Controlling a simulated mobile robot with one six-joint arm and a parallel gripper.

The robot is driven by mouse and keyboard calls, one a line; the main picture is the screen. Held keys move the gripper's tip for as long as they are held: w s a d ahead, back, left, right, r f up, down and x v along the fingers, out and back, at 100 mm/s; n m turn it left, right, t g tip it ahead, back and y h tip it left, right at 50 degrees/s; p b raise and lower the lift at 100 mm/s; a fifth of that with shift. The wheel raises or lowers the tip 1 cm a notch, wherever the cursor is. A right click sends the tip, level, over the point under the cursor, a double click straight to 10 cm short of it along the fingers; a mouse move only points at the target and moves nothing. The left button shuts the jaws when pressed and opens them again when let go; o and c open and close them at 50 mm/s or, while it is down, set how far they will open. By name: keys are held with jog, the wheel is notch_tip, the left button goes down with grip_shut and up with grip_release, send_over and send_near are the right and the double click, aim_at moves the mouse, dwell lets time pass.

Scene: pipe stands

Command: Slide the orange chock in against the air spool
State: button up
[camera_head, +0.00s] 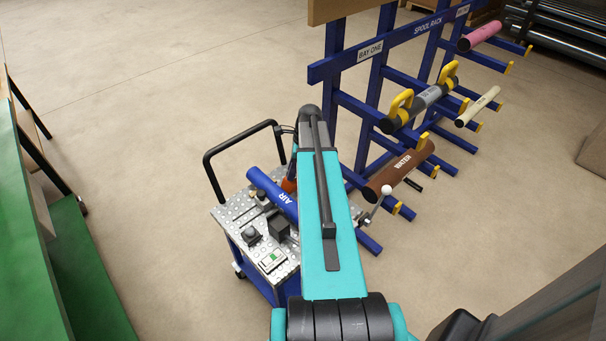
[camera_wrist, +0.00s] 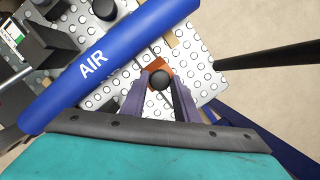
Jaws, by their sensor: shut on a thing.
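The blue air spool (camera_head: 272,194), lettered AIR, lies across the top of a silver cart. In the wrist view the air spool (camera_wrist: 105,62) runs diagonally from lower left to upper right. The orange chock (camera_wrist: 154,66) sits on the cart top beside the spool, with a strip of plate showing between them. It has a round black knob. My gripper (camera_wrist: 162,82) has its purple fingers shut around this knob, and they partly hide the chock. In the head view a bit of the orange chock (camera_head: 289,185) shows beside my arm, which hides my gripper.
The cart top (camera_head: 228,213) has a studded metal plate with black blocks and a small green-labelled box (camera_head: 271,261). A black handle (camera_head: 209,165) rises at its far side. The blue spool rack (camera_head: 375,85) with several pipes stands to the right.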

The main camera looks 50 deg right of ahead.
jog(key=shift+w+a, duration=0.1)
jog(key=shift+a, duration=1.75)
jog(key=o, duration=0.7)
jog(key=shift+r+p, duration=0.15)
jog(key=shift+p, duration=0.25)
jog(key=shift+r+p, duration=2.65)
jog(key=shift+r, duration=0.7)
